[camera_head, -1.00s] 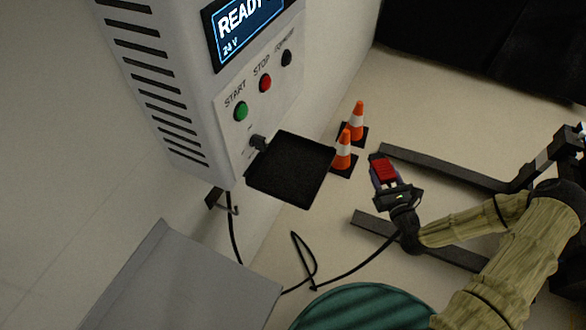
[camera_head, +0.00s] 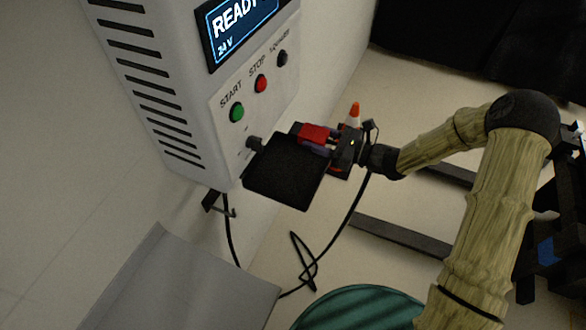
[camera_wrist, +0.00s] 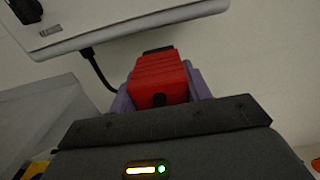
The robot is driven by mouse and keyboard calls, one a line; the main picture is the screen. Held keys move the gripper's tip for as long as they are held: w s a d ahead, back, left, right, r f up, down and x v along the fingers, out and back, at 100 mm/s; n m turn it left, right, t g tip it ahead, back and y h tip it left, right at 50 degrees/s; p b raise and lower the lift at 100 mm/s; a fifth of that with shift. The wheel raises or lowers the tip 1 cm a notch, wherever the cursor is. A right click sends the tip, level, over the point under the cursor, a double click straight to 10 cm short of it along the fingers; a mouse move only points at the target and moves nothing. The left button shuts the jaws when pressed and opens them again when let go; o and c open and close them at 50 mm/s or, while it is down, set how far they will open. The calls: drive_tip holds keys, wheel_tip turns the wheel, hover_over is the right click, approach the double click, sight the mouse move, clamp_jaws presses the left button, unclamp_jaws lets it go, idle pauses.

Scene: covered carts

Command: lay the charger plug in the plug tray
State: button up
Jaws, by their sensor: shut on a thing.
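The red charger plug (camera_head: 312,133) is held in my gripper (camera_head: 318,141), whose purple fingers are shut on its sides. In the wrist view the plug (camera_wrist: 160,80) points away from my gripper (camera_wrist: 160,93), with a dark end at its far side. The black plug tray (camera_head: 286,180) juts out below the buttons of the white charger cabinet. In the head view the plug overlaps the tray's far right part. I cannot tell how high it is above the tray. The tray does not show clearly in the wrist view.
The white cabinet (camera_head: 160,60) has START, STOP and a third button beside a READY screen. An orange and white cone (camera_head: 354,112) stands behind my gripper, a second mostly hidden. A grey box (camera_head: 190,285) and green round object (camera_head: 362,308) are in front.

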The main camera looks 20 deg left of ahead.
wheel_tip(320, 180, down, 6)
drive_tip(key=shift+w+r+p, duration=0.1)
drive_tip(key=shift+w+p, duration=0.05)
drive_tip(key=shift+p, duration=0.25)
drive_tip(key=shift+s, duration=0.2)
drive_tip(key=shift+f, duration=0.2)
drive_tip(key=shift+s+f, duration=0.1)
drive_tip(key=shift+f, duration=0.2)
wheel_tip(320, 180, down, 2)
drive_tip(key=shift+f, duration=0.15)
drive_tip(key=shift+w+f, duration=0.2)
drive_tip(key=shift+f, duration=0.15)
